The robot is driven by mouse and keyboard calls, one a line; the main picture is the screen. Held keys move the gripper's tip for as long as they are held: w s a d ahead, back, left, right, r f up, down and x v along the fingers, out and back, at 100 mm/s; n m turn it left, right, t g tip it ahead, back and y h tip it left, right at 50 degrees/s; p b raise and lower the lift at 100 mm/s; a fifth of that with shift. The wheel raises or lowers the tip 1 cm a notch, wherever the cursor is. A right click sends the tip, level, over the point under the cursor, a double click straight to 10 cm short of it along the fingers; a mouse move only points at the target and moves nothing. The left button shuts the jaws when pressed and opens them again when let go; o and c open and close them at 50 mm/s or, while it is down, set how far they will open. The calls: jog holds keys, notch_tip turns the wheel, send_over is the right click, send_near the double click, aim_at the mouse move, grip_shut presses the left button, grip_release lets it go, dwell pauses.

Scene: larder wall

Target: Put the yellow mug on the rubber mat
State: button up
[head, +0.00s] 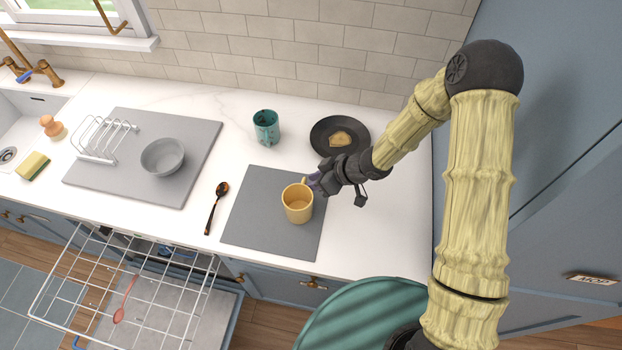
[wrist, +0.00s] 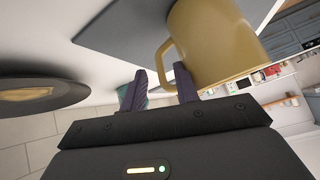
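The yellow mug (head: 298,203) stands upright on the flat dark grey mat (head: 260,195), toward its right side. My gripper (head: 314,181) is at the mug's handle side, coming from the right. In the wrist view, the yellow mug (wrist: 215,45) is close at the upper right with its handle toward my gripper (wrist: 163,88). The two purple fingers are apart, with the handle between or just ahead of them. I see no clear contact on the handle. The grey mat (wrist: 130,30) also shows behind the mug in the wrist view.
A teal mug (head: 266,127) and a dark pan (head: 322,132) with food stand behind the mat. A spoon (head: 215,205) lies to its left. Farther left, a grey board (head: 120,180) bears a bowl (head: 163,156) and a rack (head: 103,137). An open dishwasher rack (head: 120,290) is below the counter.

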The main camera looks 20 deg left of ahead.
jog(key=p+v, duration=0.5)
jog(key=v, duration=0.1)
jog(key=shift+d+r, duration=0.2)
dwell(0.4)
